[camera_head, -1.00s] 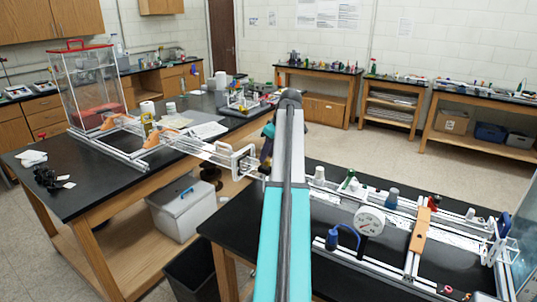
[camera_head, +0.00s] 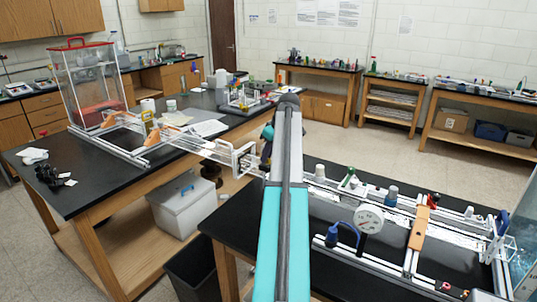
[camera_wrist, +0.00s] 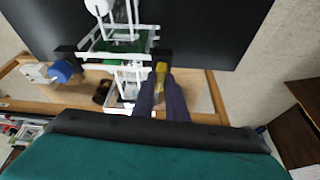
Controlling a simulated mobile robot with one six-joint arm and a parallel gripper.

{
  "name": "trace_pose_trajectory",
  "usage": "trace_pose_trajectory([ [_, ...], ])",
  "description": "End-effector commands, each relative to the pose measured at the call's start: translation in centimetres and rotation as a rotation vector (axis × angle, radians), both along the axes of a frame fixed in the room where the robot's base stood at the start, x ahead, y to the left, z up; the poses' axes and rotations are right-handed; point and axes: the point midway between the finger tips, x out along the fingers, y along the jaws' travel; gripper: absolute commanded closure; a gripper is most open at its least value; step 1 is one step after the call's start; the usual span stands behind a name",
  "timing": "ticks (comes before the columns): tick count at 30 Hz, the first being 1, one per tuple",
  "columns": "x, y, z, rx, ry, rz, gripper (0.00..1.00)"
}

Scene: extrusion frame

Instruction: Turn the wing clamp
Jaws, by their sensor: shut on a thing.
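In the wrist view, my gripper (camera_wrist: 163,82) has its two dark purple fingers closed on a small yellow piece (camera_wrist: 161,71), which looks like the wing clamp. The fingers cover much of it, so its wing angle cannot be told. It sits at the right side of a white extrusion frame (camera_wrist: 112,57) with a green plate. In the head view, the frame's end (camera_head: 243,157) juts past the left bench's edge. My raised arm hides most of my gripper there, and I cannot make out the clamp.
A blue knob (camera_wrist: 62,70) stands left of the frame in the wrist view. The left black bench (camera_head: 95,185) holds a clear red-topped box (camera_head: 85,85). The right bench carries a rail assembly with a round gauge (camera_head: 368,220).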

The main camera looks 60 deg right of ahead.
Motion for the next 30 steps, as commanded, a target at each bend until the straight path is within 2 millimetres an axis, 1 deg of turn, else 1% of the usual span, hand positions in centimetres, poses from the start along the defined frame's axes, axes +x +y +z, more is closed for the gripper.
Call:
trace_pose_trajectory([
  [1, -0.11, -0.13, 0.35, -0.015, -0.005, -0.009, 1.00],
  [8, -0.14, 0.30, 0.34, -0.016, -0.006, -0.050, 1.00],
  [14, -0.12, 0.47, 0.32, -0.016, -0.007, -0.141, 1.00],
  [20, -0.11, 0.59, 0.29, -0.015, -0.007, -0.282, 1.00],
  [30, 0.08, 0.78, 0.32, -0.014, -0.007, -0.570, 1.00],
])
